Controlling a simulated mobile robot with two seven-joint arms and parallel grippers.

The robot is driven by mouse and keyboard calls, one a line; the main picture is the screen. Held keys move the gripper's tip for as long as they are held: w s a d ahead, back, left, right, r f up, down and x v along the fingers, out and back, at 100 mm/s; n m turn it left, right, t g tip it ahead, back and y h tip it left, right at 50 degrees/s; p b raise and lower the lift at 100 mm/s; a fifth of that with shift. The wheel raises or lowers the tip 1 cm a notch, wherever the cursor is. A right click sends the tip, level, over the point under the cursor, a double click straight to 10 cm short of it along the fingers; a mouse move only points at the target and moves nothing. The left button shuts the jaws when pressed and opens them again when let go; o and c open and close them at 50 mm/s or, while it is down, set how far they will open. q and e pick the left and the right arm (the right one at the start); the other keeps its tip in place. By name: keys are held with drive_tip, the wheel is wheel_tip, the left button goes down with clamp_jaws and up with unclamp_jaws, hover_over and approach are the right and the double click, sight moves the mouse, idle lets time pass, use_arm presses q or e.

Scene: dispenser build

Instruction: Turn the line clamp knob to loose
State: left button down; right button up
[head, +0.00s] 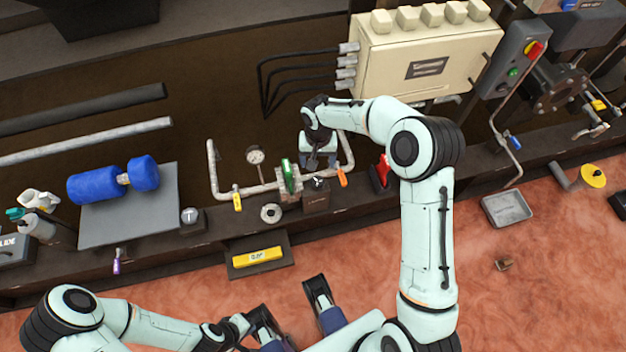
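The dark line clamp block (316,199) sits on the bench by the pipe assembly (262,188), just right of a green-handled valve. A small dark knob (318,182) seems to top it, but detail is too small to read its setting. My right gripper (314,163) points down just above and behind this block. Its dark fingers are close to the knob; I cannot tell whether they touch it or how wide they are. My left gripper (262,320) is low in the head view, away from the bench, and its finger opening is unclear.
A gauge (255,157), a yellow-tagged lever (238,201) and an orange lever (342,178) crowd the pipe. A red part (383,171) stands right of it. A cream box (425,60) rises behind.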

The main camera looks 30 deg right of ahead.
sight(317, 181)
wheel_tip(317, 181, down, 12)
drive_tip(key=shift+f+b, duration=0.1)
drive_tip(key=shift+b, duration=0.95)
use_arm(q)
drive_tip(key=shift+t, duration=0.6)
drive_tip(key=w+f, duration=0.1)
drive_tip(key=w+a, duration=0.1)
drive_tip(key=w+f, duration=0.1)
drive_tip(key=shift+w+a+f, duration=0.2)
drive_tip(key=shift+a+f, duration=0.1)
drive_tip(key=shift+f, duration=0.05)
use_arm(e)
drive_tip(key=c, duration=1)
